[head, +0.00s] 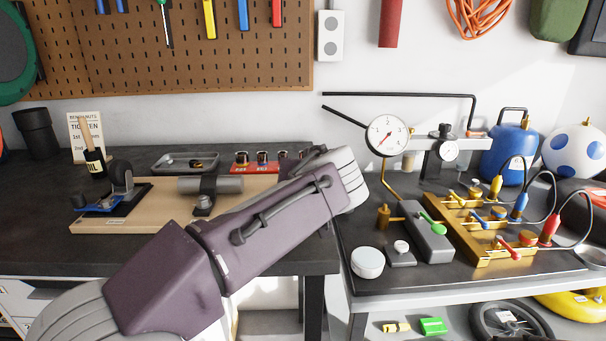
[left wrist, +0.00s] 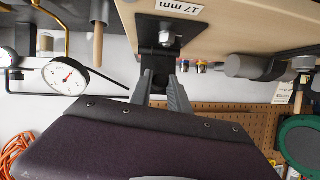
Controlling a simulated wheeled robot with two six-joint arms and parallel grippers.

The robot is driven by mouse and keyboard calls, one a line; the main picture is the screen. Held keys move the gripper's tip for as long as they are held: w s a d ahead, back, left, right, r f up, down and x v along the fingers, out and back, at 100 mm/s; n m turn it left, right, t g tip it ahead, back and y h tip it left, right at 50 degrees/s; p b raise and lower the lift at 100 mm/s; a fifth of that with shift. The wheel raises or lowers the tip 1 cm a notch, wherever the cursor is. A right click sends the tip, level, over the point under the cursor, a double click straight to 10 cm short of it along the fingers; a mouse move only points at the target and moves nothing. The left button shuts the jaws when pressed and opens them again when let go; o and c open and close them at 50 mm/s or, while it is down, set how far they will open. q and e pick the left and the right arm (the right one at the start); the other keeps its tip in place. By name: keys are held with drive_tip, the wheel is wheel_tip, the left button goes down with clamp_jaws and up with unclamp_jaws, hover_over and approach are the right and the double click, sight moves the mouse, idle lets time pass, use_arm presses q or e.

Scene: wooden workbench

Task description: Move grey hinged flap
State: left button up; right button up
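A dark grey plate with a bolt (left wrist: 160,34), which looks like the hinged flap, is at the edge of a light wooden board (left wrist: 225,22) in the left wrist view. Its narrow dark end lies between my left gripper's fingers (left wrist: 160,88). The fingers are apart, one on each side of it; I cannot tell whether they touch it. In the head view, my left arm crosses the bench from the lower left and hides the board's right end and most of the flap. The wooden board (head: 155,195) shows left of the arm. My right gripper is not in view.
A grey cylinder (head: 210,185) is clamped on the board. A dial gauge (head: 388,136) stands right of my arm and also shows in the left wrist view (left wrist: 66,76). A brass fixture with coloured plugs (head: 485,235) is on the right-hand bench.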

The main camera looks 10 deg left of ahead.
use_arm(q)
drive_tip(key=o, duration=0.3)
drive_tip(key=shift+o, duration=0.2)
drive_tip(key=p+v, duration=0.1)
drive_tip(key=v, duration=0.8)
